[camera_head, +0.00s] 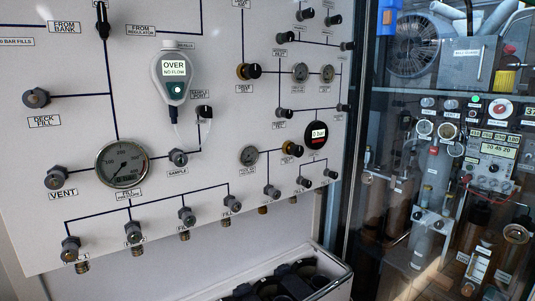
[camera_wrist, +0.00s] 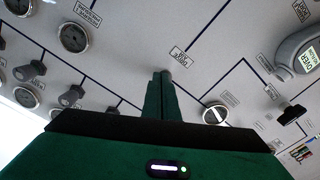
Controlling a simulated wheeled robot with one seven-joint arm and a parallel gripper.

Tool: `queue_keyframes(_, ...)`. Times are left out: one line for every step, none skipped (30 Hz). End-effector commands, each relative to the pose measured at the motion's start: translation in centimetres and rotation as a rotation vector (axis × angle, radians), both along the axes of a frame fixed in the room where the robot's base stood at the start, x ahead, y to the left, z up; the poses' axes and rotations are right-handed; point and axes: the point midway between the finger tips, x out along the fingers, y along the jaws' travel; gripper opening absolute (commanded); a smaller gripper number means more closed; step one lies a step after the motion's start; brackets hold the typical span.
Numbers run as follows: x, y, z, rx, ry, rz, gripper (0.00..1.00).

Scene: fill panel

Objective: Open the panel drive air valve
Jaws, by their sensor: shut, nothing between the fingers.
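In the head view, a black knob on a brass base (camera_head: 248,71) sits on the white panel (camera_head: 80,130), above a label that seems to begin with "DRIVE". I cannot tell for sure whether this is the panel drive air valve. My gripper (camera_wrist: 163,78) shows only in the wrist view. Its two dark green fingers are together with nothing between them. They point at the panel, and the tips overlap a small grey fitting (camera_wrist: 167,74); contact cannot be told. A small label (camera_wrist: 180,57), upside down, is just beyond the tips.
The panel holds a large gauge (camera_head: 122,163), a hanging analyser reading "OVER" (camera_head: 174,75) and several other knobs. The analyser also shows in the wrist view (camera_wrist: 299,50). A glass-fronted cabinet (camera_head: 440,170) stands at right. An open case (camera_head: 290,283) lies below the panel.

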Motion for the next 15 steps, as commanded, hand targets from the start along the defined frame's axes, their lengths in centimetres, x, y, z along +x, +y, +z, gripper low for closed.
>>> queue_keyframes(0.0,-0.1,-0.1,0.0,0.001,-0.001,0.0)
queue_keyframes(0.0,-0.2,-0.1,0.0,0.001,-0.001,0.0)
queue_keyframes(-0.2,-0.3,-0.1,0.0,0.001,-0.001,0.0)
queue_keyframes(-0.4,-0.4,-0.1,-0.001,0.001,-0.001,0.0)
queue_keyframes(-0.7,-0.6,-0.1,-0.001,0.001,-0.001,0.0)
queue_keyframes(-1.0,-0.9,-0.1,-0.001,0.001,-0.001,0.0)
queue_keyframes(-1.3,-1.0,-0.1,-0.001,0.002,-0.002,0.0)
queue_keyframes(-1.5,-1.2,-0.1,-0.001,0.002,-0.002,0.0)
queue_keyframes(-1.8,-1.5,-0.2,-0.001,0.003,-0.003,0.0)
queue_keyframes(-2.1,-1.7,-0.2,-0.002,0.002,-0.003,0.0)
queue_keyframes(-2.3,-1.8,-0.2,-0.002,0.002,-0.003,0.0)
queue_keyframes(-2.7,-2.0,-0.2,-0.002,0.003,-0.002,0.0)
queue_keyframes(-2.9,-2.2,-0.2,-0.002,0.003,-0.002,0.0)
queue_keyframes(-3.2,-2.4,-0.2,-0.002,0.002,-0.003,0.0)
queue_keyframes(-3.5,-2.6,-0.2,-0.002,0.002,-0.003,0.0)
